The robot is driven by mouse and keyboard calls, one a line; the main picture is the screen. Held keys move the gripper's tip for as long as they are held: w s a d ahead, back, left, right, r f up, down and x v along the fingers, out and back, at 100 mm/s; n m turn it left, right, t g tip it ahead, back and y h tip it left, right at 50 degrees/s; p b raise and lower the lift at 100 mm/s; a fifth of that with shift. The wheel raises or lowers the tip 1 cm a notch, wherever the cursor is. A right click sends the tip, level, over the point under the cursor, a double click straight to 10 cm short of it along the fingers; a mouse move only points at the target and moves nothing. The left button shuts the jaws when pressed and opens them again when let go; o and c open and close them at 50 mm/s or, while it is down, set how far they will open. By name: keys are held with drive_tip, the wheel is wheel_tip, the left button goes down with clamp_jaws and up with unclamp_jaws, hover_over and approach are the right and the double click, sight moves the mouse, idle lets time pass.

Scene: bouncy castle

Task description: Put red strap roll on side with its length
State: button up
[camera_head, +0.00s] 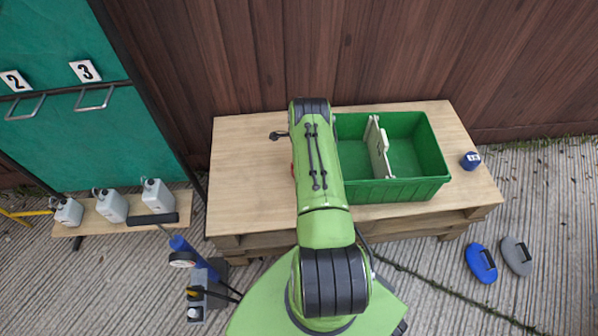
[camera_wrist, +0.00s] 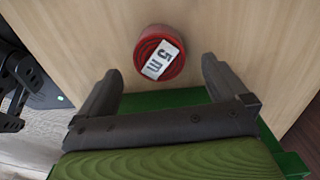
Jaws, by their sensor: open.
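The red strap roll (camera_wrist: 160,53) lies flat on the wooden table top (camera_wrist: 85,25), with its white "5 m" label facing up. My gripper (camera_wrist: 160,66) is open above the table, with one dark finger on each side of the roll's near part in the wrist view. The roll appears between the fingertips and beyond them, and nothing is held. In the head view my arm hides nearly all of the roll; only a small red sliver (camera_head: 292,170) shows at the arm's left edge. A blue roll with a white label (camera_head: 470,160) sits at the table's right end.
A green crate (camera_head: 400,190) with a pale divider (camera_head: 378,148) stands right of my arm; its edge is close below my gripper in the wrist view. The table's left part is clear. White canisters (camera_head: 112,206) stand on a low bench at left. A wooden wall runs behind.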

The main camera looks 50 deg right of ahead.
wheel_tip(320, 180, down, 6)
drive_tip(key=shift+b, duration=1.2)
drive_tip(key=shift+r, duration=0.1)
drive_tip(key=c, duration=1.3)
wheel_tip(320, 180, up, 10)
drive_tip(key=p, duration=0.4)
drive_tip(key=shift+r, duration=0.1)
drive_tip(key=shift+c, duration=0.2)
